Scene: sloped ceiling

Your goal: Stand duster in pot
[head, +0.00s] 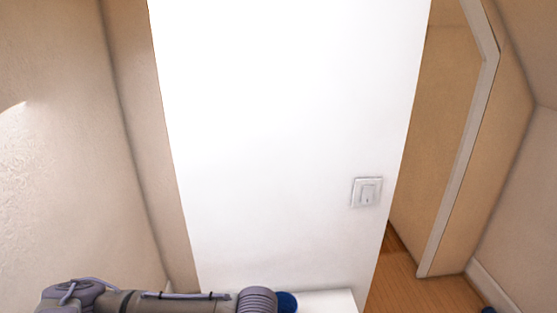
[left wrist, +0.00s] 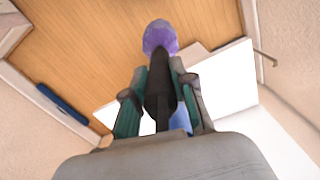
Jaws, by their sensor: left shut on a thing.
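In the left wrist view my left gripper (left wrist: 160,70) is shut on the dark handle of the duster (left wrist: 160,36). The duster's purple-blue head points away from the wrist, toward the upper part of the picture. A blue patch (left wrist: 183,118) shows behind the fingers, mostly hidden, and I cannot tell what it is. In the head view my left arm comes in along the bottom, with its gripper out of sight. A dark blue rounded thing (head: 287,302) shows at the arm's end, cut by the frame edge. I cannot identify a pot. My right gripper is not in view.
A white wall panel with a light switch (head: 367,192) fills the middle of the head view. A white surface (head: 335,302) lies at its foot. Wood floor (head: 425,293) is open at right. A long blue object (left wrist: 62,104) lies at left in the wrist view.

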